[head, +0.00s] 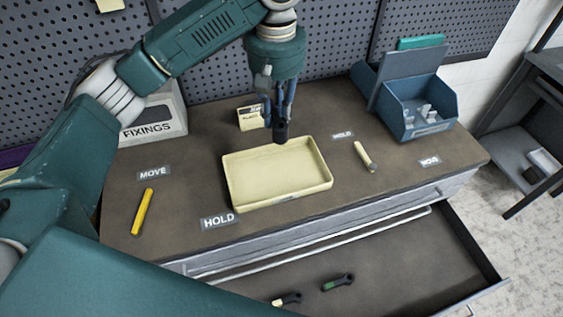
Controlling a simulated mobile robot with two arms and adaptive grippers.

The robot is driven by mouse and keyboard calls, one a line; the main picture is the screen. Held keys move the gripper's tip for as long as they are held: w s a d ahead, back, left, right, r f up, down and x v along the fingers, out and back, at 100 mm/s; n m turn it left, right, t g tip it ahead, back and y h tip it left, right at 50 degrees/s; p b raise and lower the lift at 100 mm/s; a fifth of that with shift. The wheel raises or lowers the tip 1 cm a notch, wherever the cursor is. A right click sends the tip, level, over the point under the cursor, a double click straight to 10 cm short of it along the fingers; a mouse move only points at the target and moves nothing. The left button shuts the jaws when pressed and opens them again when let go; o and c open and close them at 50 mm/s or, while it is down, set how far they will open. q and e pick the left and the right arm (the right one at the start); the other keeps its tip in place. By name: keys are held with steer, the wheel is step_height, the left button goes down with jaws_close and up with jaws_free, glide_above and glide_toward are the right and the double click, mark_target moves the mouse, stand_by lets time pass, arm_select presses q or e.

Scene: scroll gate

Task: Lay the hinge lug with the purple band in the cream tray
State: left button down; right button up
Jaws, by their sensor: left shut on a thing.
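The cream tray (228,178) sits on the brown bench top and looks empty. My left gripper (281,124) points down at the tray's back edge in the picture. It is shut on a dark piece (282,134), seemingly a hinge lug, mostly hidden by the fingers; no purple band shows on it. I cannot tell how high the piece is or whether it is over the tray or just behind it. Two other dark lugs lie in the open drawer, one with a green band (331,286) and one with a cream band (279,302). My right gripper is not in view.
A yellow rod (143,211) lies left by the MOVE label. A cream rod (363,155) lies right of the tray. A blue bin (440,126) with pale pieces stands back right, a FIXINGS box (155,119) back left. The drawer (400,265) stands open in front.

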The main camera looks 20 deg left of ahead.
arm_select(q)
steer(key=p, duration=0.2)
glide_above(278, 173)
step_height(278, 173, down, 13)
steer(key=shift+r, duration=0.1)
steer(key=shift+f+p, duration=0.45)
steer(key=shift+f, duration=2)
steer(key=shift+f, duration=0.1)
steer(key=c, duration=1.6)
jaws_free()
step_height(278, 173, up, 12)
steer(key=b, duration=0.2)
steer(key=shift+b, duration=0.4)
